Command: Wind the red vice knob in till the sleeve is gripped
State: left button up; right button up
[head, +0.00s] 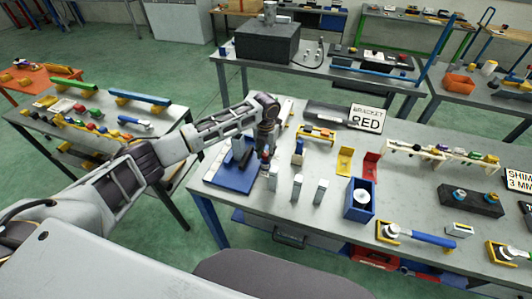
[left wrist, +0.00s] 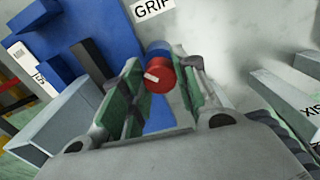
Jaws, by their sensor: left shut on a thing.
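The red vice knob (left wrist: 158,78) shows in the left wrist view with a pale mark on its face and a blue part behind it. My left gripper (left wrist: 160,84) has its green-lined fingers on either side of the knob and is shut on it. In the head view the left gripper (head: 264,152) points down at the right end of the blue vice (head: 232,178), on the near left of the bench. The blue vice body (left wrist: 98,22) fills the upper left of the wrist view. I cannot make out the sleeve clearly. My right gripper is in neither view.
Several pale upright blocks (head: 297,187) stand just right of the vice. A blue open box (head: 360,200) stands further right on the grey bench (head: 275,222). A card reading "GRIP" (left wrist: 152,8) lies beside the vice in the wrist view.

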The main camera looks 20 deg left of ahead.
aim_at(266, 154)
pick_arm(q)
jog(key=shift+r+m, duration=0.1)
jog(key=shift+m, duration=0.7)
jog(key=o, duration=1)
jog(key=shift+o, duration=0.2)
notch_tip(266, 154, up, 12)
dwell(0.7)
